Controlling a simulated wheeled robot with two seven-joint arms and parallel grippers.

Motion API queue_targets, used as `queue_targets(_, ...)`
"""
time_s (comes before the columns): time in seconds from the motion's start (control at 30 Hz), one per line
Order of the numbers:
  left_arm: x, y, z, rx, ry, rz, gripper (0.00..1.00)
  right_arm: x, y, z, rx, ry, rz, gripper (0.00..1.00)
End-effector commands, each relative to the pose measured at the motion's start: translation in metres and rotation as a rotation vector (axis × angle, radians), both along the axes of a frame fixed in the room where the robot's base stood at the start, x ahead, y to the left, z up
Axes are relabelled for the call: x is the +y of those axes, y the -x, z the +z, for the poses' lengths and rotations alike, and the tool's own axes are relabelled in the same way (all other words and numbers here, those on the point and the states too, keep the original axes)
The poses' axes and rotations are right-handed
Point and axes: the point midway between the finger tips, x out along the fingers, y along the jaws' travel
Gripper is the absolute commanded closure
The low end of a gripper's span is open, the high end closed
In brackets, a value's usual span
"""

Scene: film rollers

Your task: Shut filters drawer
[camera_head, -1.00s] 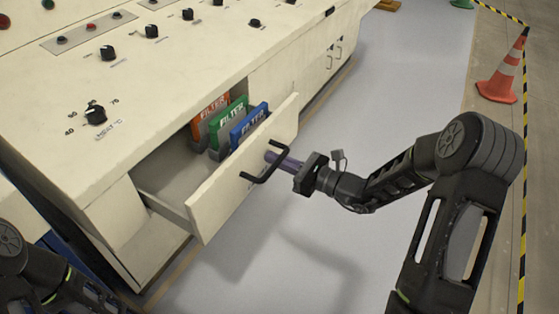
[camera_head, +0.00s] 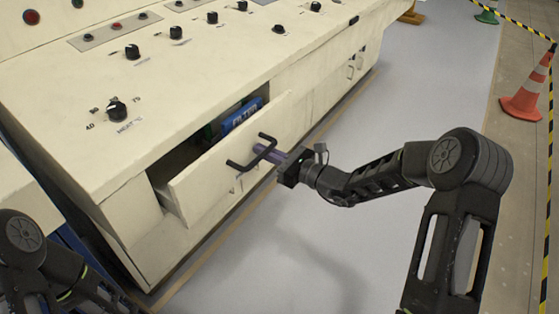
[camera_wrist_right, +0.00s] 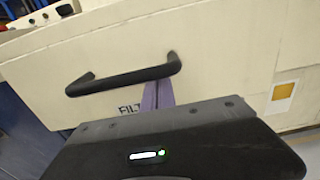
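The filters drawer (camera_head: 210,178) is a cream drawer in the side of the cream console, standing partly open. A blue filter (camera_head: 240,115) and a sliver of a green one show inside; the rest of the inside is hidden. The drawer has a black bar handle (camera_head: 252,153). My right gripper (camera_head: 268,152) has its purple fingers against or very near the drawer front by the handle. In the right wrist view the purple fingers (camera_wrist_right: 157,93) appear close together, just below the handle (camera_wrist_right: 125,77). My left arm shows at the lower left, but its fingers are not visible.
The console (camera_head: 110,60) has several black knobs on top and closed cabinet doors further along its side. An orange traffic cone (camera_head: 527,92) stands at the right by yellow-black tape. The grey floor (camera_head: 400,90) beside the console is clear.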

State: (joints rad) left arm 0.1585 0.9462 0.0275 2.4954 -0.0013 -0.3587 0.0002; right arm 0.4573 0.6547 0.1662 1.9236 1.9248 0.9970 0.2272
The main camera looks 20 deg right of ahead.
Motion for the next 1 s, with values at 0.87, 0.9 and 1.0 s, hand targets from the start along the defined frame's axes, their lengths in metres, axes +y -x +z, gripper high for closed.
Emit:
queue_targets(0.87,0.000,0.000,-0.021,0.001,0.000,0.002,0.45,0.060,-0.071,0.001,-0.002,-0.001,0.000,1.00)
queue_targets(0.9,0.000,0.000,-0.021,0.001,0.000,0.002,0.45,0.060,-0.072,0.002,-0.002,-0.002,0.000,1.00)
queue_targets(1.0,0.000,0.000,-0.021,0.001,0.000,0.002,0.45,0.060,-0.072,0.003,-0.003,-0.003,-0.001,1.00)
